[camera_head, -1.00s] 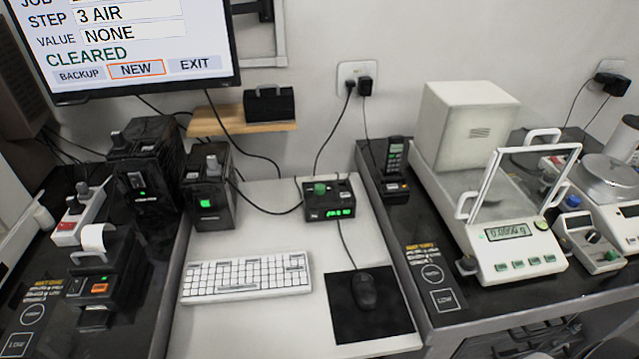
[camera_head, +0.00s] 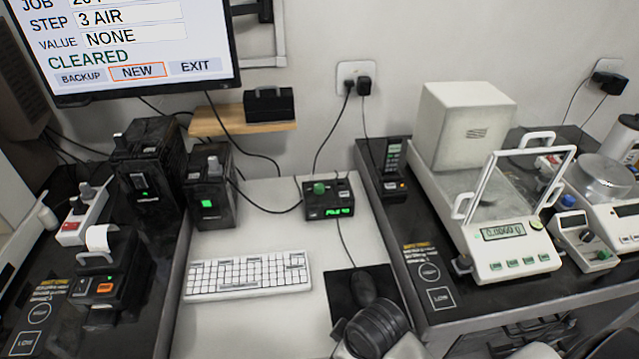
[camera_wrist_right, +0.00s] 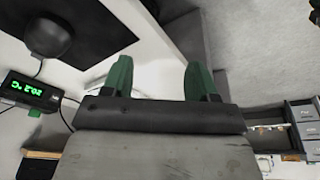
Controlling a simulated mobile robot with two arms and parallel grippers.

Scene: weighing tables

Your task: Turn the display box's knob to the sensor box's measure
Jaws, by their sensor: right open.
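The display box (camera_head: 330,199) is a small black box with a green knob (camera_head: 319,188) on top and a lit green readout too small to read surely. It stands at the back of the white desk. The display box also shows at the left edge of the right wrist view (camera_wrist_right: 30,92), with its readout turned. Which thing is the sensor box I cannot tell for sure. My right gripper (camera_wrist_right: 160,80) has two green fingers well apart with nothing between them. It is clear of the display box. My left gripper is not in view.
A white keyboard (camera_head: 248,276) and a black mouse (camera_head: 364,288) on a dark mat lie in front. Black boxes (camera_head: 209,190) stand left, a balance (camera_head: 505,240) right. A black handset (camera_head: 393,165) stands by the right table's back edge. Cables run behind the desk.

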